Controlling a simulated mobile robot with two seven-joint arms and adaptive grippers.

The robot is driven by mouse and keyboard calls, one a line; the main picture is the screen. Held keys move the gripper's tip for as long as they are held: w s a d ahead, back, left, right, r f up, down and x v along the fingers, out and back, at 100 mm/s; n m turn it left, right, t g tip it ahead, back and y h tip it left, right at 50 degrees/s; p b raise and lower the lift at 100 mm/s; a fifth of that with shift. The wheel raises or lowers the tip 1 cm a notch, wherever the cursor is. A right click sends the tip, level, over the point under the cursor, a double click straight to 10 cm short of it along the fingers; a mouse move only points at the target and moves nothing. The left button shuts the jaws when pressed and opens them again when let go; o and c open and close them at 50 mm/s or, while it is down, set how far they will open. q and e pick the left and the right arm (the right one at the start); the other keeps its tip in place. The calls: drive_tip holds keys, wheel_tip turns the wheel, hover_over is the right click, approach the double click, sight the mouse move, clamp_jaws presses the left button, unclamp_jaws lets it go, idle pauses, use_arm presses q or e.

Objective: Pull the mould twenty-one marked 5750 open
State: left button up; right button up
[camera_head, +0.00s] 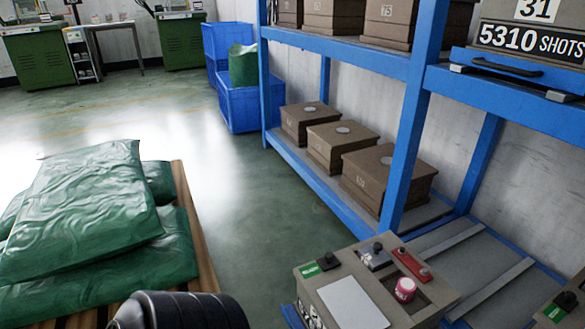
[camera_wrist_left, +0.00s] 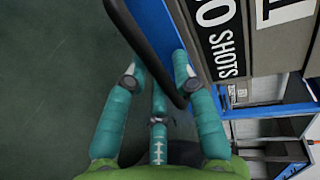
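In the left wrist view, my left gripper (camera_wrist_left: 157,75) has its teal fingers spread apart. A black bar handle (camera_wrist_left: 150,45) on a blue drawer front (camera_wrist_left: 168,25) runs between them; I cannot tell whether they touch it. Beside it is a brown mould face (camera_wrist_left: 235,80) with a black label (camera_wrist_left: 222,35) ending in "0 SHOTS" and a white number plate, both cut off. In the head view, a brown mould (camera_head: 405,315) with a green tag stands at the bottom; its number is not readable. The left gripper is outside that view. My right gripper is in neither view.
A blue rack (camera_head: 415,110) holds several brown moulds. One marked 31, "5310 SHOTS" (camera_head: 530,38), is at upper right. Green sacks (camera_head: 85,210) lie on a wooden pallet (camera_head: 190,220) at left. Clear floor (camera_head: 260,215) lies between pallet and rack.

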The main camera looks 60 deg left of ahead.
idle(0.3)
use_arm(q)
drive_tip(key=v, duration=1.2)
drive_tip(key=shift+s, duration=0.1)
